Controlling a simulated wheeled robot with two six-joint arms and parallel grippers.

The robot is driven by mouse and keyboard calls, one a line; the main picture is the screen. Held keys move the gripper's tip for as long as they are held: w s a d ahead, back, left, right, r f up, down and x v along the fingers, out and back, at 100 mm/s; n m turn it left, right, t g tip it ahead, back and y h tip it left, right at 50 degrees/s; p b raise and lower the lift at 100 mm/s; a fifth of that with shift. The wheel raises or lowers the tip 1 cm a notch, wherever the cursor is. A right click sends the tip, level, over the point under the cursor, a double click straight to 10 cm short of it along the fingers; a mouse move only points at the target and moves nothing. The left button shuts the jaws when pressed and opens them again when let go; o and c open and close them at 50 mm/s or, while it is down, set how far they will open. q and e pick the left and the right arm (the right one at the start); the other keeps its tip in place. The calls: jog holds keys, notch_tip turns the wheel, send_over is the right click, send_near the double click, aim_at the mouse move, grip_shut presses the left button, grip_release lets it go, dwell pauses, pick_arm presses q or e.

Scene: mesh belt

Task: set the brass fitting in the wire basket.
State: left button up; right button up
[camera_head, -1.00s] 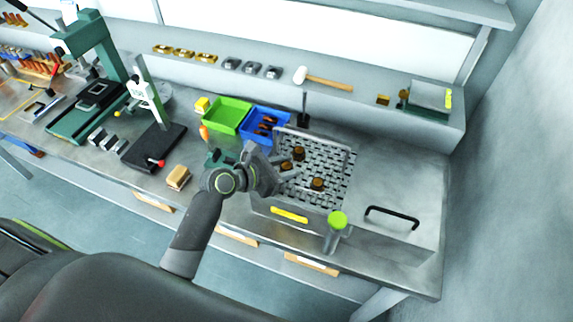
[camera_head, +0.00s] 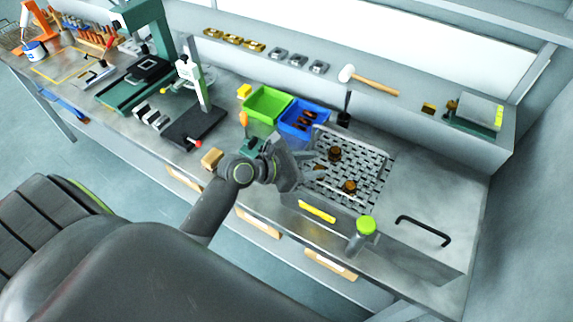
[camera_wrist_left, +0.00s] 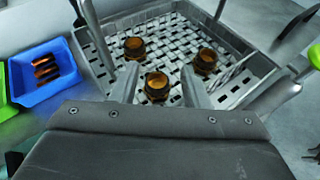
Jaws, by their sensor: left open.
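Three brass fittings, dark gold and ring-shaped, stand on a slatted metal mesh (camera_head: 372,165) inside a shallow metal frame. The head view shows the back one (camera_head: 335,153) and the front one (camera_head: 350,187) clearly; the gripper mostly hides the third. In the left wrist view the nearest fitting (camera_wrist_left: 157,86) appears between my left gripper's fingers (camera_wrist_left: 160,90), with the others behind it at left (camera_wrist_left: 134,47) and right (camera_wrist_left: 206,60). My left gripper (camera_head: 308,167) is open and empty over the mesh's left side. A wire-like basket (camera_head: 12,38) shows small at the far left; I cannot make it out well.
Green (camera_head: 266,105) and blue (camera_head: 302,118) bins stand left of the mesh; the blue one holds copper-coloured parts. A green-topped post (camera_head: 366,226) stands in front, and a black handle (camera_head: 424,230) lies to the right. A mallet (camera_head: 365,80) rests on the back ledge.

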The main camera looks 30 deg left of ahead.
pick_arm(q)
jog(key=v, duration=0.8)
jog(key=shift+s+a+r+b, duration=0.2)
jog(key=shift+s+r+b, duration=0.05)
jog(key=shift+r+b, duration=0.1)
